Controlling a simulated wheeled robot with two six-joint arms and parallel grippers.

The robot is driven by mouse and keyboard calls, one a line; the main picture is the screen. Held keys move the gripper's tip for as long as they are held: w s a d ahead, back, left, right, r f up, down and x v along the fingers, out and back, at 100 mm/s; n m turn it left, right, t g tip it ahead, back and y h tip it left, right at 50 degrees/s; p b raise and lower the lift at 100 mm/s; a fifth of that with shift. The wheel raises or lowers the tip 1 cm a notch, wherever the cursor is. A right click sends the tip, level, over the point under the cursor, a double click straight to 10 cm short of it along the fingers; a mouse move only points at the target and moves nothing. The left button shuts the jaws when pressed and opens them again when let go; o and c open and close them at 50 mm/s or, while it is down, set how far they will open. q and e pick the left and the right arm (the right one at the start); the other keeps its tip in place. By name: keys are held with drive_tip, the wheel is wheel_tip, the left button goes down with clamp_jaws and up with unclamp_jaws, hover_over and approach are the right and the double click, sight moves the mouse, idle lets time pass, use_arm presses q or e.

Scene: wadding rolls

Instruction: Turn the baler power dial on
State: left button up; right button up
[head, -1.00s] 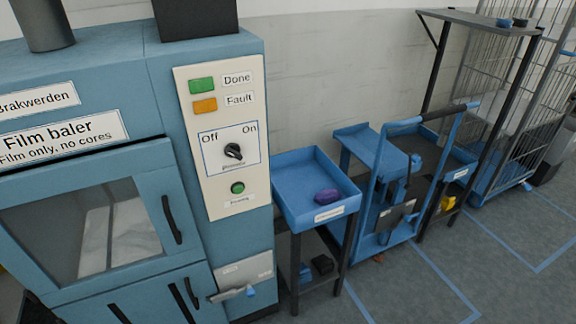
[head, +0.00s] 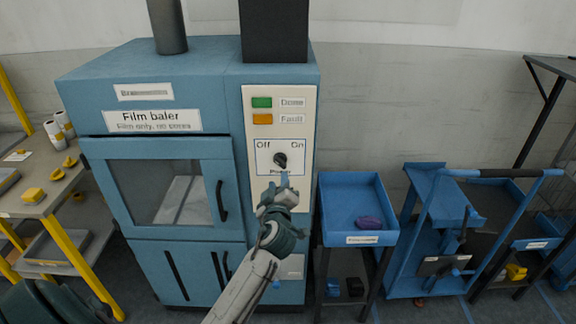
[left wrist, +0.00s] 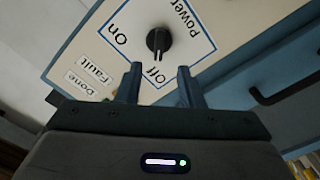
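The power dial (head: 281,160) is a black knob in a blue-outlined square on the cream panel (head: 305,130) of the blue film baler (head: 90,90). In the left wrist view the dial (left wrist: 158,40) shows close up, and its pointer is toward the word Off. My left gripper (head: 284,181) is just below the dial in the head view. In the left wrist view its fingers (left wrist: 160,72) are open and apart, with nothing between them. The fingertips appear short of the knob. My right gripper is not in view.
Green Done (head: 262,102) and orange Fault (head: 262,119) lights sit above the dial. A blue tray stand (head: 357,240) with a purple item (head: 369,222) is right of the baler. A blue cart (head: 428,215) stands beyond it. A table (head: 45,175) is at left.

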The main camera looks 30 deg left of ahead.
sight(280, 165)
use_arm(q)
drive_tip(key=p+x, duration=0.2)
drive_tip(key=x, duration=0.5)
drive_tip(key=shift+w+d+r+p, duration=0.1)
drive_tip(key=shift+d+r+p, duration=0.05)
drive_tip(key=shift+p, duration=0.15)
drive_tip(key=shift+w+a, duration=0.3)
drive_tip(key=shift+w, duration=0.05)
clamp_jaws()
